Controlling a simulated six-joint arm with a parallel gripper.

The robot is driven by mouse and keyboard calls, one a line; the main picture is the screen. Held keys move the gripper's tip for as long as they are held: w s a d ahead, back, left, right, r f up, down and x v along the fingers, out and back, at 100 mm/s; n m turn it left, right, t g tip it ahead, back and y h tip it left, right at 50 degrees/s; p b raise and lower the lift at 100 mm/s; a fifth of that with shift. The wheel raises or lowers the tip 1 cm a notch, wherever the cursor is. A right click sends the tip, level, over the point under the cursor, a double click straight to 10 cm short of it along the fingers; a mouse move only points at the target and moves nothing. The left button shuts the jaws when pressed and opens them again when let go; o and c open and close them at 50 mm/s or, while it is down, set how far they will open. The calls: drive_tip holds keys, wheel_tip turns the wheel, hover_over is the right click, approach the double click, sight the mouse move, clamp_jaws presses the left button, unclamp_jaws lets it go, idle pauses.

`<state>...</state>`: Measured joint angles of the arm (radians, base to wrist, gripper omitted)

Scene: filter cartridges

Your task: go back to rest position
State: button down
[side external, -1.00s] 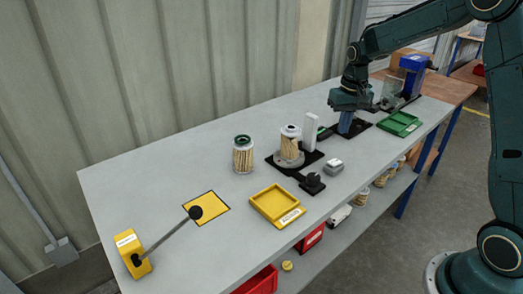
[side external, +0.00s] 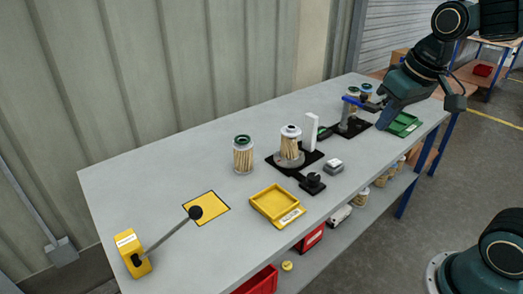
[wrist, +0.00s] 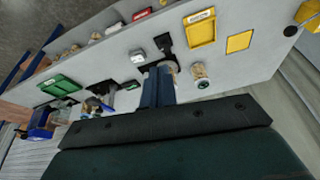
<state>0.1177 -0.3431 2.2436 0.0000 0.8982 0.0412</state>
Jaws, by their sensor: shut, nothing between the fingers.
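A filter cartridge with a green cap (side external: 243,155) stands upright on the table and also shows in the wrist view (wrist: 200,76). Another cartridge with a white cap (side external: 290,145) stands on the black fixture at the middle; the fingers hide most of it in the wrist view.
The table's left part is mostly clear.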

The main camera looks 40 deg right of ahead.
drive_tip(key=s+a+n+t, duration=0.1)
drive_tip(key=s+a, duration=0.2)
drive_tip(key=s, duration=0.6)
drive_tip(key=shift+s+a+f+n+t, duration=0.15)
drive_tip(key=shift+s+f+n+t, duration=0.2)
drive_tip(key=shift+f+n, duration=0.1)
